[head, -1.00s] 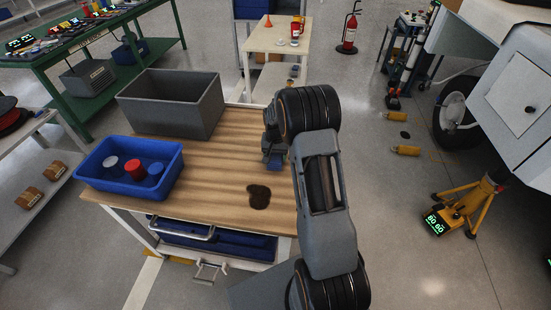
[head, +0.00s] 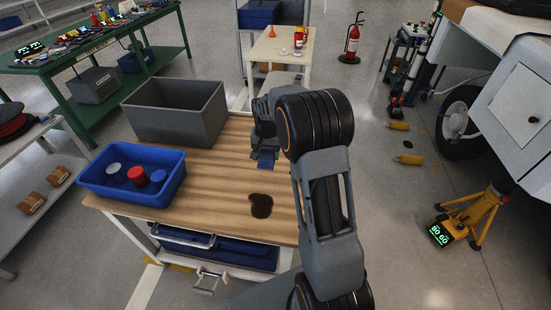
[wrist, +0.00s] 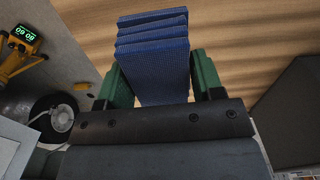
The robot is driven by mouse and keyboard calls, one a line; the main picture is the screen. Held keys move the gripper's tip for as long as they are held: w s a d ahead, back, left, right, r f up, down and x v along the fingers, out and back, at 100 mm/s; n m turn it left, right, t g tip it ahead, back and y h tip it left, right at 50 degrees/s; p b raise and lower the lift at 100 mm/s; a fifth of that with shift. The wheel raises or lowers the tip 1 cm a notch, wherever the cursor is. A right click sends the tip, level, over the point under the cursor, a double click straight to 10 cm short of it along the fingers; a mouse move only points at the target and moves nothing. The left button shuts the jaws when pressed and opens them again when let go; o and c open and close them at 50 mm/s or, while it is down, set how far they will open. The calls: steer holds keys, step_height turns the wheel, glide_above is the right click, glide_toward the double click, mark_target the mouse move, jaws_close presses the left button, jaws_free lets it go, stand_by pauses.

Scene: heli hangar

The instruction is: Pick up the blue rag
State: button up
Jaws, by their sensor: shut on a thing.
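The blue rag (wrist: 152,62) is a folded, ribbed cloth held between the two green fingers of my gripper (wrist: 153,80) in the wrist view. Its layered folds stick out past the fingertips. In the head view a small part of the rag (head: 266,161) shows below my gripper (head: 265,149), over the wooden workbench top (head: 222,170). My wrist hides most of the gripper there. The gap between rag and bench top is hard to judge.
A blue tray (head: 130,197) with two blue-grey pieces and a red one stands at left. An open grey bin (head: 178,115) stands behind it. The bench middle is clear.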

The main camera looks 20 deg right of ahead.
steer(key=s+a+r, duration=0.1)
steer(key=a+r, duration=0.3)
steer(key=a, duration=0.5)
steer(key=shift+s+a+r, duration=0.15)
steer(key=shift+s+r, duration=0.1)
steer(key=shift+r, duration=0.05)
